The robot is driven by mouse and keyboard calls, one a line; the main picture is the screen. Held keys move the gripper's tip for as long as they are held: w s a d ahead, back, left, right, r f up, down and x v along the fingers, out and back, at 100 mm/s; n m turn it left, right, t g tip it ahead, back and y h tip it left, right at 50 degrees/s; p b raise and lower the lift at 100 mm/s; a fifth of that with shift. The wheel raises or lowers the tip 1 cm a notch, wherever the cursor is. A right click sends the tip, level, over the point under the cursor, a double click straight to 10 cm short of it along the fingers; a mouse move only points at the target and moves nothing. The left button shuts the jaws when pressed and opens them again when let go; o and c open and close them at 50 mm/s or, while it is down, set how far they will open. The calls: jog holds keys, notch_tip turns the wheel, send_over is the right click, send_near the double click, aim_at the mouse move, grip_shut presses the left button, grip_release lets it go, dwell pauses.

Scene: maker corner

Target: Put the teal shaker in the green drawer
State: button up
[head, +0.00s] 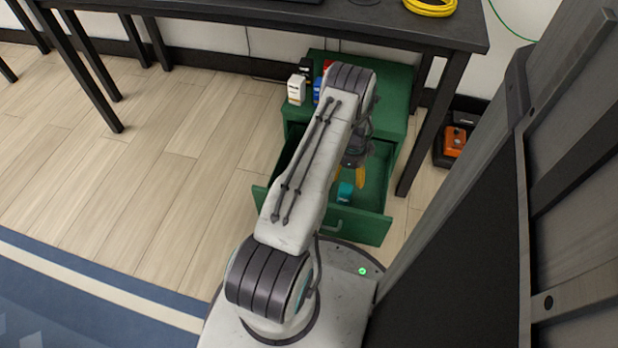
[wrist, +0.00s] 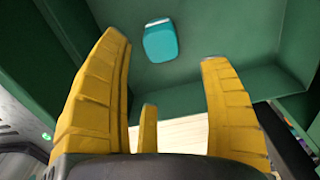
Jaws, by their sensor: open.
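The teal shaker (head: 345,192) lies inside the pulled-out green drawer (head: 362,228), on the drawer's floor. In the wrist view the shaker (wrist: 161,42) rests on the green drawer bottom (wrist: 225,45), beyond my fingertips and apart from them. My gripper (head: 359,178) is over the drawer, just above and beside the shaker in the head view. Its yellow fingers (wrist: 165,75) are spread open with nothing between them. My arm hides part of the drawer's left side in the head view.
The green cabinet (head: 395,95) stands under a dark table (head: 300,20). Several small boxes, one of them white (head: 296,89), stand on the cabinet top near my arm. A table leg (head: 428,140) is close to the drawer's right. The wooden floor (head: 170,170) to the left is clear.

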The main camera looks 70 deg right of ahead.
jog(key=shift+r, duration=0.1)
jog(key=w+a+r+n, duration=0.2)
jog(key=w+r+n, duration=0.2)
jog(key=w+r, duration=0.45)
jog(key=w+a+r+n, duration=0.2)
jog(key=w+r+n, duration=0.2)
jog(key=w+r, duration=0.45)
jog(key=w+a+r+n+h, duration=0.1)
jog(key=w+a+r+n, duration=0.8)
jog(key=w+a+r, duration=0.3)
jog(key=w+a+r+n+t, duration=0.1)
jog(key=a+r+n, duration=0.25)
jog(key=a, duration=0.55)
jog(key=a+r+n, duration=0.3)
jog(key=a+n, duration=0.2)
jog(key=a, duration=0.4)
jog(key=s+a+r+n, duration=0.1)
jog(key=s+a+n, duration=0.3)
jog(key=a, duration=0.3)
jog(key=s+a+r+n+t+y, duration=0.1)
jog(key=s+a+r+n, duration=0.1)
jog(key=s+a+n, duration=0.3)
jog(key=shift+s+a+n, duration=0.3)
jog(key=shift+a+n, duration=0.25)
jog(key=shift+a, duration=0.4)
jog(key=shift+r, duration=0.1)
